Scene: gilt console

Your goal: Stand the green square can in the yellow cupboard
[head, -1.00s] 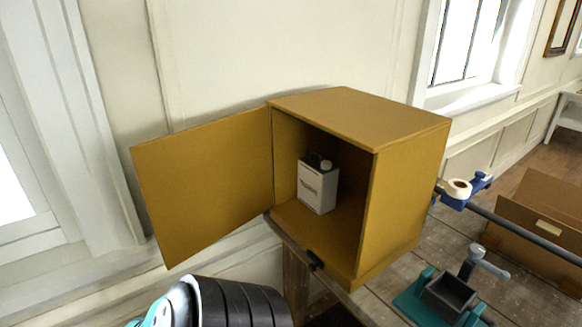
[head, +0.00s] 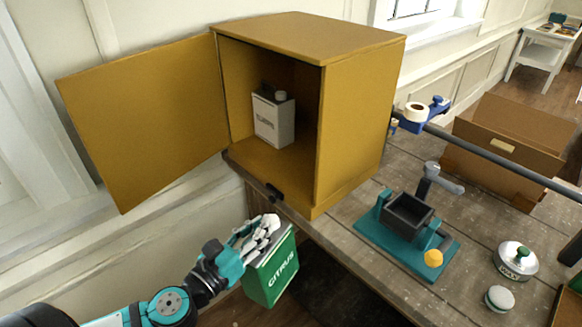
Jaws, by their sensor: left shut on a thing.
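The yellow cupboard (head: 352,125) stands on the wooden bench with its door (head: 145,125) swung wide open to the left. A white square can (head: 273,120) with a pale cap stands upright inside it, toward the left. My left gripper (head: 262,232) is shut on the green square can (head: 271,272), which bears the word CITRUS. It holds the can by its top, slightly tilted, below and in front of the cupboard, beside the bench's front edge. The fingers hide the can's top. My right gripper is not in view.
A dark bar crosses above the bench.

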